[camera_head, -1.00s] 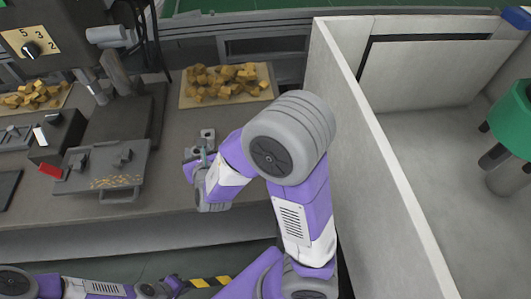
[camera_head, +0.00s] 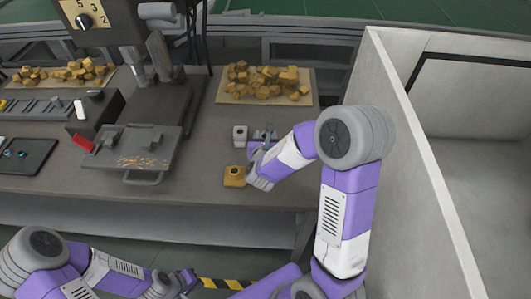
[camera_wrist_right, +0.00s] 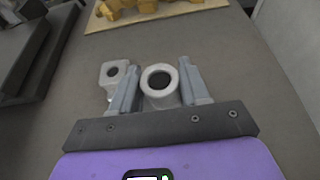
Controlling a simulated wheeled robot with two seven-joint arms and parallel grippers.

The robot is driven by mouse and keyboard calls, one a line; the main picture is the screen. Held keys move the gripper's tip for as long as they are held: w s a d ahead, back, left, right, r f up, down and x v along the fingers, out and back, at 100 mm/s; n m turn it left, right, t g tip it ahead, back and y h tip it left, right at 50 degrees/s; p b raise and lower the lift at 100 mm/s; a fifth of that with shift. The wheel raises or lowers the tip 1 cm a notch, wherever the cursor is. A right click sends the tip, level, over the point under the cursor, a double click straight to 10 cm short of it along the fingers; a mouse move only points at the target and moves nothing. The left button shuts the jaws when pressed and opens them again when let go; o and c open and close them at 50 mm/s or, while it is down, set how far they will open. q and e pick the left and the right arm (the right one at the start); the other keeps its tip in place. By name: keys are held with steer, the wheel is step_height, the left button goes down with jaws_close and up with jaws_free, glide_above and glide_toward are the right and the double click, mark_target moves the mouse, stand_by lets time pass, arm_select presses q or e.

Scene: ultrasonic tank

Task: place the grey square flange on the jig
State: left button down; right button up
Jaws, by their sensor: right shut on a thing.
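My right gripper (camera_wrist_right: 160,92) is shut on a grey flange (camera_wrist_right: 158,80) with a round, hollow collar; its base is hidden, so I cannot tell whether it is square. In the head view the right gripper (camera_head: 263,143) is low over the bench, and the held part is hardly visible. A second grey flange (camera_wrist_right: 112,72) with a hole stands left of the gripper, also seen in the head view (camera_head: 240,135). A plate with two raised blocks (camera_head: 130,152) under the drill press may be the jig; I cannot tell. My left gripper (camera_head: 180,284) is low at the bottom, its jaws unclear.
A yellow flange (camera_head: 234,176) sits near the bench front, just left of my right gripper. A board of yellow pieces (camera_head: 232,98) lies behind. A pale wall (camera_head: 420,180) is on the right.

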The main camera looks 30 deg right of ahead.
step_height(320, 180, down, 6)
steer(key=shift+r+b, duration=0.1)
steer(key=shift+b, duration=0.7)
steer(key=shift+f, duration=0.2)
steer(key=o, duration=1.2)
steer(key=shift+r, duration=0.1)
